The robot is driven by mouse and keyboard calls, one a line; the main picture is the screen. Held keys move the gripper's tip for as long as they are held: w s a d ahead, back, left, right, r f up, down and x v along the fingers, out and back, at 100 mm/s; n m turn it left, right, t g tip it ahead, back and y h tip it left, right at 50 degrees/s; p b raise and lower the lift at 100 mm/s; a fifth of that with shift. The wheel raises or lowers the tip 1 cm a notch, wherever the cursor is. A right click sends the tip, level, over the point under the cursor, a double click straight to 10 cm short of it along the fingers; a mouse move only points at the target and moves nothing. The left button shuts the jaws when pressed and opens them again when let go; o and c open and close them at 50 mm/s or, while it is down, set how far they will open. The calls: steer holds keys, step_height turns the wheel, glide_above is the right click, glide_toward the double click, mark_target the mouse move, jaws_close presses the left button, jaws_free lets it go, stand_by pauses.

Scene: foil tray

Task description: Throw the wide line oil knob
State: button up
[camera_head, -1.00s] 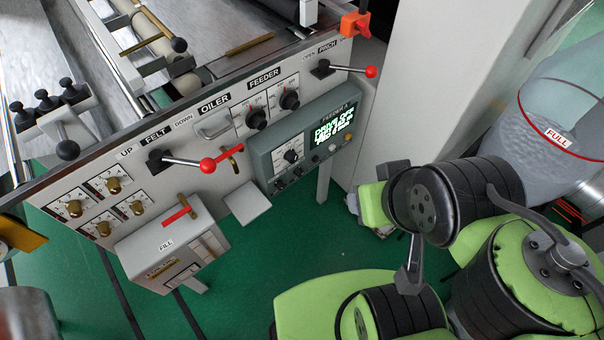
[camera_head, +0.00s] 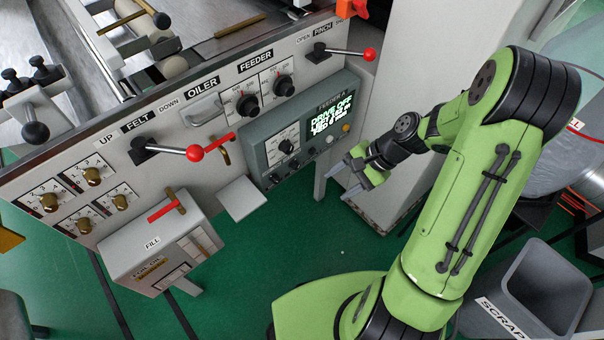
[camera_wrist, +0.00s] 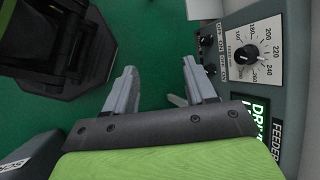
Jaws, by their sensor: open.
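Four small brass knobs on white dial plates sit at the panel's left end: upper left (camera_head: 48,202), upper right (camera_head: 92,176), lower left (camera_head: 83,225) and lower right (camera_head: 120,202). Their plate lettering is too small to read, so I cannot tell which is the wide line oil knob. The OILER label (camera_head: 202,83) stands above a grey handle (camera_head: 202,110). My gripper (camera_head: 342,180) is open and empty, right of the feeder box and well right of the brass knobs. In the wrist view its two fingers (camera_wrist: 160,72) are apart over green floor.
The feeder box (camera_head: 270,148) juts from the panel, with a lit screen and a dial (camera_wrist: 243,54). Red-ball levers stick out at FELT (camera_head: 194,153) and PINCH (camera_head: 369,54). The grey FILL box (camera_head: 150,243) protrudes low. A scrap bin (camera_head: 535,290) stands at lower right.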

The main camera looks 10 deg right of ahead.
step_height(320, 180, down, 12)
steer(key=w+d+m+t+y+b, duration=0.1)
steer(key=w+m+t+y+b, duration=0.15)
steer(key=m+t+y, duration=0.4)
steer(key=m+t+h+b, duration=0.25)
steer(key=m+t, duration=0.45)
steer(key=m, duration=0.7)
glide_toward(298, 168)
steer(key=b+x, duration=0.2)
steer(key=x, duration=0.6)
steer(key=shift+w, duration=0.15)
jaws_close()
